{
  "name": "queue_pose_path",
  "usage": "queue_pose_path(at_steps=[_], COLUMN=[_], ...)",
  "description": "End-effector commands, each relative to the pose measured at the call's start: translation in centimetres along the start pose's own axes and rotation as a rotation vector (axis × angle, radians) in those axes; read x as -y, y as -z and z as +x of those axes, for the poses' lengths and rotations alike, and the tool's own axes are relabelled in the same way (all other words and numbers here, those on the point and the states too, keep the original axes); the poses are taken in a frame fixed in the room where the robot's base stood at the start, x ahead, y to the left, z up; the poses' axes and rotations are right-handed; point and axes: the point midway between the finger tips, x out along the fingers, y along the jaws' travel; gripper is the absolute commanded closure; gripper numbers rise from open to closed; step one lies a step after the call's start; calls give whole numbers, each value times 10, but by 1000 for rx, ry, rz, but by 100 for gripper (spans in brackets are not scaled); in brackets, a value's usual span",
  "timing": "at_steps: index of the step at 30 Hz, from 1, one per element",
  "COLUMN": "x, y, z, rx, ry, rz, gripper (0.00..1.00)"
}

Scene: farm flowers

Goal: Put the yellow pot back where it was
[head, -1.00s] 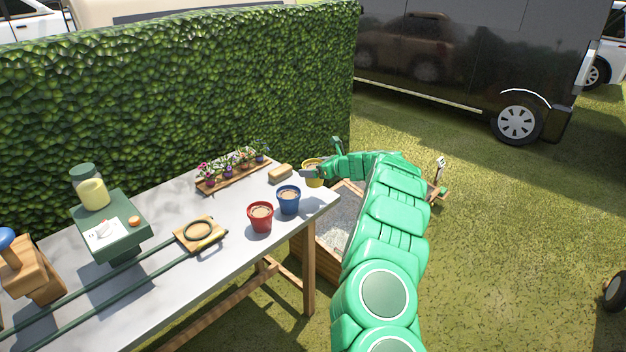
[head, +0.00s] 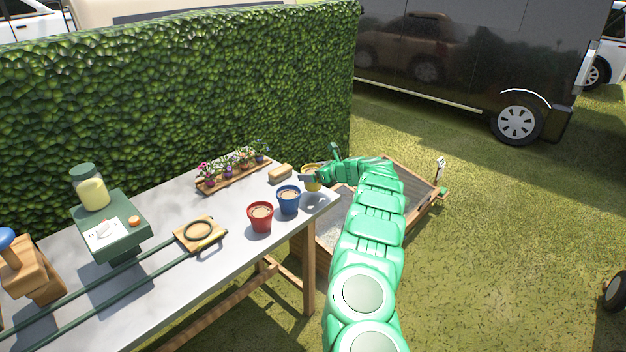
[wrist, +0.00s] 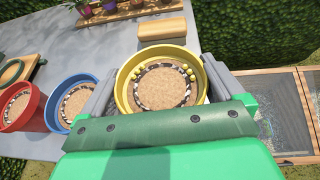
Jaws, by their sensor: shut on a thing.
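The yellow pot (head: 311,184) is at the right end of the grey table, mostly hidden by my gripper in the head view. In the wrist view the yellow pot (wrist: 130,108) shows from above, with brown fill, a dark-and-light ring and several small yellow balls inside its rim. My gripper (head: 310,177) is shut on the pot, with one grey finger on each side of it. The blue pot (head: 288,200) and the red pot (head: 260,218) stand to its left on the table, both with brown fill. I cannot tell whether the yellow pot touches the table.
A wooden block (head: 280,173) lies just behind the pots. A wooden tray (head: 234,178) of small flowers is at the back of the table. A wooden-framed bed (head: 425,207) stands off the table's right end. A green machine (head: 110,225) is at the left.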

Motion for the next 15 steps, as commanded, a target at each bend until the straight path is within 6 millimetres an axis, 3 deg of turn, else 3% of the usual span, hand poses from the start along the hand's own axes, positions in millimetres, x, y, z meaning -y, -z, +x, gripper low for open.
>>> queue_pose_path(at_steps=[9, 15], x=[1, 1], y=[25, 27], z=[11, 12], rx=[0, 0], ry=[2, 2], rz=[-4, -4], gripper=[51, 51])
